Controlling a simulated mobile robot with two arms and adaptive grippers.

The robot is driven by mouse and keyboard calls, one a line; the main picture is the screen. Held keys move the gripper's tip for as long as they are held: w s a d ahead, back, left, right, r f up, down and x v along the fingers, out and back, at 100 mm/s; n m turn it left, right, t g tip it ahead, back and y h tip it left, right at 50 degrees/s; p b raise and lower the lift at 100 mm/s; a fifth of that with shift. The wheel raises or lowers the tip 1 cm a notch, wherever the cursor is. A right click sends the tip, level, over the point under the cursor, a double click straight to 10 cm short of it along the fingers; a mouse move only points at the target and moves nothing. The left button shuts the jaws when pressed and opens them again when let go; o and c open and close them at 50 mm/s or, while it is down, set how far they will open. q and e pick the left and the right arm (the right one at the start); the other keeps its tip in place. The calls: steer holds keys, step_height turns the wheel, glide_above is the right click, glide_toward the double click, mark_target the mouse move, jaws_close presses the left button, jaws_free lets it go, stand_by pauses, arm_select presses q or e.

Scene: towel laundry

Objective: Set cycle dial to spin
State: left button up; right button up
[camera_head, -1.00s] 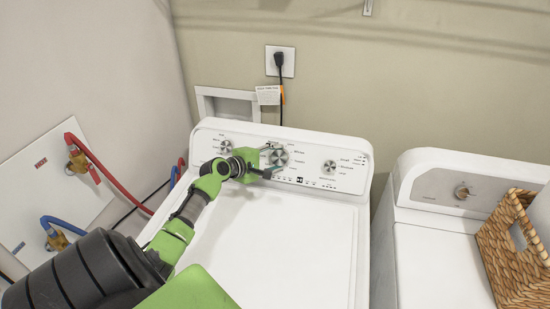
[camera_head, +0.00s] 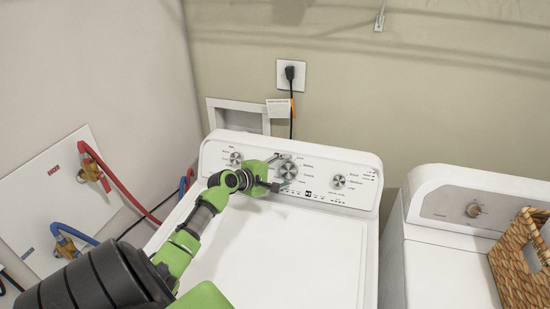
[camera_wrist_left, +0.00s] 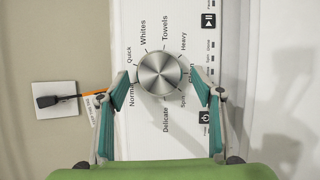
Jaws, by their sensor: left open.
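The cycle dial is a round silver knob (camera_head: 288,170) in the middle of the white washer's control panel (camera_head: 318,178). In the left wrist view the dial (camera_wrist_left: 160,70) is ringed by printed labels, including Normal, Quick, Whites, Towels, Heavy and Delicate. The Spin label (camera_wrist_left: 181,100) is at its lower right, close to a finger. My left gripper (camera_head: 277,172) is open at the dial. Its teal fingers (camera_wrist_left: 160,86) stand on either side of the knob, with small gaps visible; contact is not evident. My right gripper is not in view.
Two smaller silver knobs (camera_head: 235,158) (camera_head: 339,181) flank the dial. A second white machine (camera_head: 440,265) stands at right with a wicker basket (camera_head: 520,262). Red and blue hoses (camera_head: 130,190) run along the left wall. A plugged outlet (camera_head: 290,76) is behind.

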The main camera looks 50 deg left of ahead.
arm_select(q)
steer(key=v, duration=1.1)
steer(key=shift+s, duration=0.25)
